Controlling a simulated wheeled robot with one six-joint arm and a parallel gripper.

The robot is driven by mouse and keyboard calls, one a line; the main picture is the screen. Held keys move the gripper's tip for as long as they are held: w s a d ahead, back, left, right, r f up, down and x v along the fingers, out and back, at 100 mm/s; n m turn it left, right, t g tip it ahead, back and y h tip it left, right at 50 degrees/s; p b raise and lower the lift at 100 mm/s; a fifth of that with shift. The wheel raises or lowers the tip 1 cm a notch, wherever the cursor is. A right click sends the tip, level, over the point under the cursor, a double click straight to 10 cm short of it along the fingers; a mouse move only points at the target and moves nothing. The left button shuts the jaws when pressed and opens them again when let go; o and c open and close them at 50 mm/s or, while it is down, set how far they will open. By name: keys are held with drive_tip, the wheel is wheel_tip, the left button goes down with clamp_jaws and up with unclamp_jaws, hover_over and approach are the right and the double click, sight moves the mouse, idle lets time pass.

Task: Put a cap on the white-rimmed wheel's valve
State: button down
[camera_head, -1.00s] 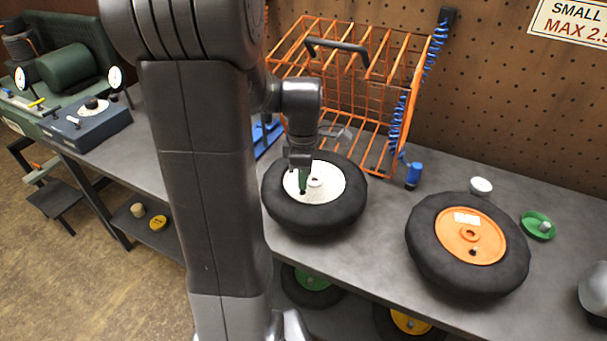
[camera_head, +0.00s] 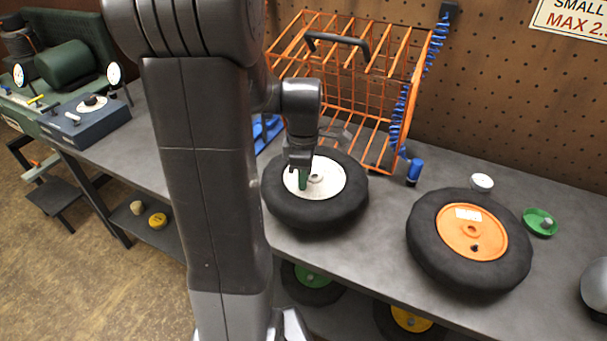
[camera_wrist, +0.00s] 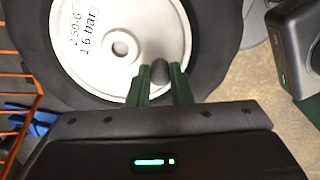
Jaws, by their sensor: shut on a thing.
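The white-rimmed wheel (camera_head: 327,181) lies flat on the bench, its rim also filling the top of the wrist view (camera_wrist: 85,55). My gripper (camera_head: 303,182) points down over the left part of that rim. In the wrist view its green fingers (camera_wrist: 159,86) are shut on a small dark grey rounded cap (camera_wrist: 159,73), near the rim's edge. The wheel's valve is not visible apart from the cap and fingers. I cannot tell whether the cap is seated on it.
An orange-rimmed wheel (camera_head: 471,231) lies to the right, near a green dish (camera_head: 539,223) holding a small grey piece and a white dish (camera_head: 481,182). An orange wire rack (camera_head: 395,125) stands behind the white-rimmed wheel. A blue device (camera_head: 92,122) stands at the left.

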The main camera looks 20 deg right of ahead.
drive_tip(key=shift+f, duration=0.25)
drive_tip(key=c, duration=0.9)
unclamp_jaws()
drive_tip(key=shift+r, duration=0.1)
drive_tip(key=shift+r+p, duration=3.05)
drive_tip(key=shift+r, duration=0.7)
drive_tip(key=shift+a+f, duration=0.1)
